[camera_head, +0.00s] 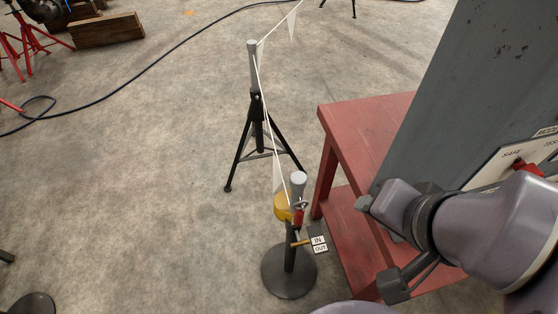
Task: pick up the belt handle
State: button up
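A short post (290,250) on a round dark base stands at bottom centre, with a light grey cap on top. A yellow rounded piece (282,207) sits on its left side near the top. A small red piece (298,216) hangs at its front; it may be the belt handle, but it is too small to tell. A thin white line (268,105) runs from this post to a farther post on a black tripod. My gripper (378,245) is at the right, its fingers spread apart and empty. It is to the right of the post, not touching it.
A red table (370,120) and a grey panel (450,80) with a red switch stand at the right. The black tripod (259,140) stands behind. Open concrete floor lies left, crossed by a dark cable (130,80).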

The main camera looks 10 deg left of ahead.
aim_at(299, 214)
jog(key=i+j+u, duration=0.1)
jog(key=j+u, duration=0.2)
jog(key=j, duration=0.15)
jog(key=k+l+u, duration=0.1)
jog(key=k+u, duration=0.7)
jog(key=i+j+u, duration=0.15)
jog(key=i+j, duration=0.1)
jog(key=j, duration=0.1)
